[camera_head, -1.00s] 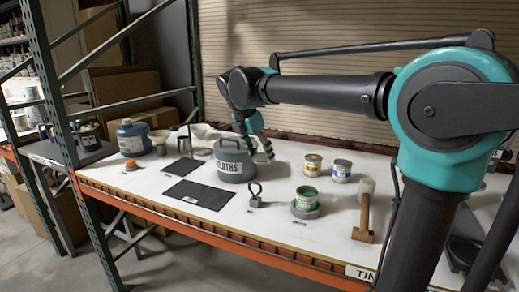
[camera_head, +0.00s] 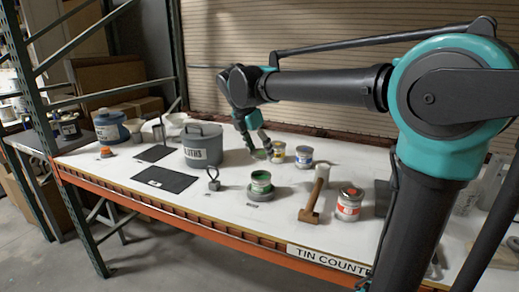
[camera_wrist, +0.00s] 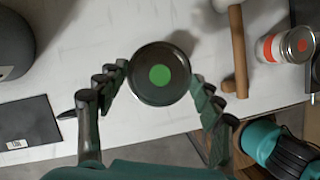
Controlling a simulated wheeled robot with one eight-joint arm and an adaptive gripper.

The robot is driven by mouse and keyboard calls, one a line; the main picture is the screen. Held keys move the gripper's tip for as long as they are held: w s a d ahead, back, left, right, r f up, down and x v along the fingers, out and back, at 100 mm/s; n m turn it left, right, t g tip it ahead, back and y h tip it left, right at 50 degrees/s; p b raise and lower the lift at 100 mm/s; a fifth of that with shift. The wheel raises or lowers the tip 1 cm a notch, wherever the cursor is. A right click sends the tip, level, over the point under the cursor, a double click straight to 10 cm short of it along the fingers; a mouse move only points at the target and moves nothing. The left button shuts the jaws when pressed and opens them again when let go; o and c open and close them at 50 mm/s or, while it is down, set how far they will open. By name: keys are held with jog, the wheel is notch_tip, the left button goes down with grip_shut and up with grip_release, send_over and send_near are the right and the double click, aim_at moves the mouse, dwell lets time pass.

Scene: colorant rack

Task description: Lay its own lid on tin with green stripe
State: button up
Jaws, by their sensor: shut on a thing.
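The tin with the green stripe (camera_head: 261,180) stands upright on a round grey base on the white counter; its top looks uncovered. My gripper (camera_head: 258,152) is beyond it, near the back of the counter and beside the yellow-striped tin. In the wrist view, my gripper (camera_wrist: 158,78) is shut on a round dark lid with a green dot (camera_wrist: 160,76), one finger on each side. The lid (camera_head: 261,154) shows small under the fingers in the head view. I cannot make out the green tin in the wrist view.
A grey cloths bucket (camera_head: 203,145) stands left of my gripper. A yellow-striped tin (camera_head: 277,151) and a blue-striped tin (camera_head: 304,156) stand right. A mallet (camera_head: 314,199) and a red-striped tin (camera_head: 349,203) are right of the green tin. Black mats (camera_head: 165,179) lie left.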

aim_at(257, 159)
jog(key=shift+f, duration=2.85)
jog(key=shift+f, duration=0.7)
jog(key=o, duration=0.8)
jog(key=shift+o, duration=0.2)
